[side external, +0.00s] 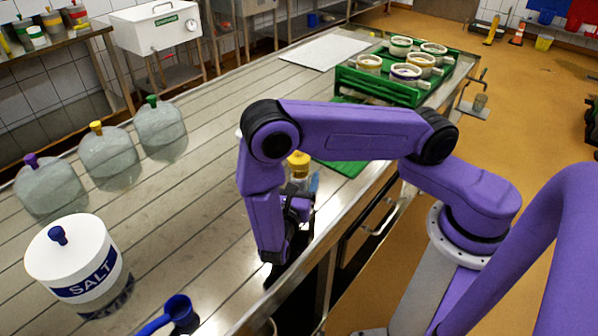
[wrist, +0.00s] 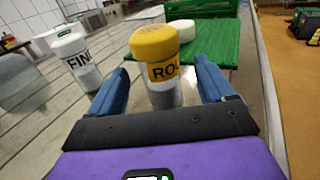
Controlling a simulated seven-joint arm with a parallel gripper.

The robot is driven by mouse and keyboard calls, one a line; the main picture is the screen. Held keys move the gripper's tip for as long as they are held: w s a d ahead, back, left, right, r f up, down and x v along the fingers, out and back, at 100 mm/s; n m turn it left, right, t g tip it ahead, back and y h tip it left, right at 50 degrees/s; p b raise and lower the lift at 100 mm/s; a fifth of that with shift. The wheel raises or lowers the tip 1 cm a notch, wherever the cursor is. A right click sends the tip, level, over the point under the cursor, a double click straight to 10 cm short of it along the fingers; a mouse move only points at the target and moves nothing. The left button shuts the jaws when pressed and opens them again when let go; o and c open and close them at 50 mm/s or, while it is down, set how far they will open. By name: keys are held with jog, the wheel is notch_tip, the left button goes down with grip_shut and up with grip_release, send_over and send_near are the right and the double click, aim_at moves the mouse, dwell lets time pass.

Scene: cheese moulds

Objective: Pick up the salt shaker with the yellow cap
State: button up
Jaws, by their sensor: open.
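The salt shaker with the yellow cap (wrist: 162,75) has a clear body and a yellow band with partly visible letters "RO". In the wrist view it stands upright between the two blue fingers of my gripper (wrist: 160,68), with its lower part hidden by the gripper. The fingers are open, and a gap shows on each side of it. In the side view its yellow cap (side external: 299,160) shows just behind my gripper (side external: 309,189), partly covered by my arm. A second shaker with a white cap (wrist: 70,45), marked "FIN", stands to its left in the wrist view.
A green mat (wrist: 212,55) lies beyond the shaker, with a white round (wrist: 181,30) on it. A green crate of moulds (side external: 382,86) is at the far end. A salt tub (side external: 95,285), a blue scoop (side external: 181,310) and capped jugs stand at left.

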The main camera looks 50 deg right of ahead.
aim_at(297, 171)
jog(key=shift+x, duration=1.95)
jog(key=shift+c, duration=0.4)
jog(key=c, duration=1.1)
jog(key=shift+r, duration=0.15)
jog(key=shift+r, duration=0.6)
jog(key=s+r, duration=1.1)
jog(key=s, duration=0.3)
jog(key=shift+d+r, duration=0.25)
jog(key=shift+d, duration=0.15)
